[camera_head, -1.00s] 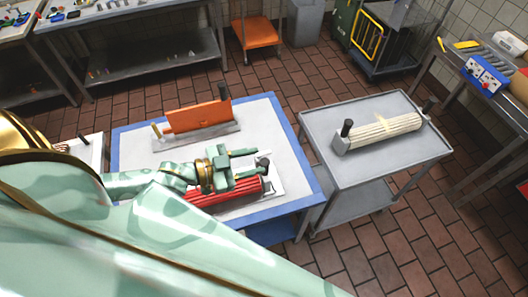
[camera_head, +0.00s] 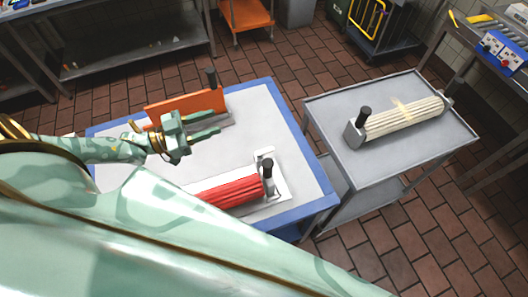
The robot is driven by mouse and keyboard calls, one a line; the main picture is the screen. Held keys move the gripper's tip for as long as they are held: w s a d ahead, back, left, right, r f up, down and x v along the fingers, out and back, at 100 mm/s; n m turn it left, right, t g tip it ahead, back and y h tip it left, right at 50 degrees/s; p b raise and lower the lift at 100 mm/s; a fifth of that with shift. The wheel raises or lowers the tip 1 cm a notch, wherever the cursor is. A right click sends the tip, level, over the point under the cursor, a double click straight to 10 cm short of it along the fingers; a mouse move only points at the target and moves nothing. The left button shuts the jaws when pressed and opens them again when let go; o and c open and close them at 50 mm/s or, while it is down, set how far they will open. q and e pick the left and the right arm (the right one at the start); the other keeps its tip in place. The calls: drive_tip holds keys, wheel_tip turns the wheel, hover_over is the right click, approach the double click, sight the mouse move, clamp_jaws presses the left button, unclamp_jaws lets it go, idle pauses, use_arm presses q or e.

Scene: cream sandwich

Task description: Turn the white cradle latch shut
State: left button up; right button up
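A red ribbed roller (camera_head: 232,191) lies in a white cradle (camera_head: 283,190) on the front part of the blue-edged table. A white latch piece (camera_head: 264,156) stands up at the cradle's right end, beside a dark grey knob (camera_head: 268,170). I cannot tell for sure whether the latch is shut. My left gripper (camera_head: 219,124) is open and empty, its two green fingers apart and pointing right. It is behind and left of the latch, in front of an orange panel (camera_head: 185,107), touching nothing that I can make out. My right gripper is not in view.
The white-topped table with a blue border (camera_head: 316,184) has bare room between panel and cradle. A grey cart (camera_head: 420,146) at the right carries a cream ribbed roller (camera_head: 405,118) with dark knobs. My large green arm link covers the lower left.

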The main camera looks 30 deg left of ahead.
use_arm(q)
wheel_tip(320, 180, down, 9)
drive_tip(key=w+a+b, duration=0.1)
drive_tip(key=b, duration=2)
approach(266, 150)
drive_tip(key=shift+n, duration=0.3)
drive_tip(key=b+x, duration=0.1)
drive_tip(key=x, duration=0.8)
drive_tip(key=shift+w+d+f, duration=0.1)
drive_tip(key=shift+w+d, duration=0.2)
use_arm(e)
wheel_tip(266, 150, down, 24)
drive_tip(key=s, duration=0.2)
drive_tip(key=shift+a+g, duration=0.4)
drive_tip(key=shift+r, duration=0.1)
use_arm(q)
drive_tip(key=shift+b, duration=0.3)
clamp_jaws()
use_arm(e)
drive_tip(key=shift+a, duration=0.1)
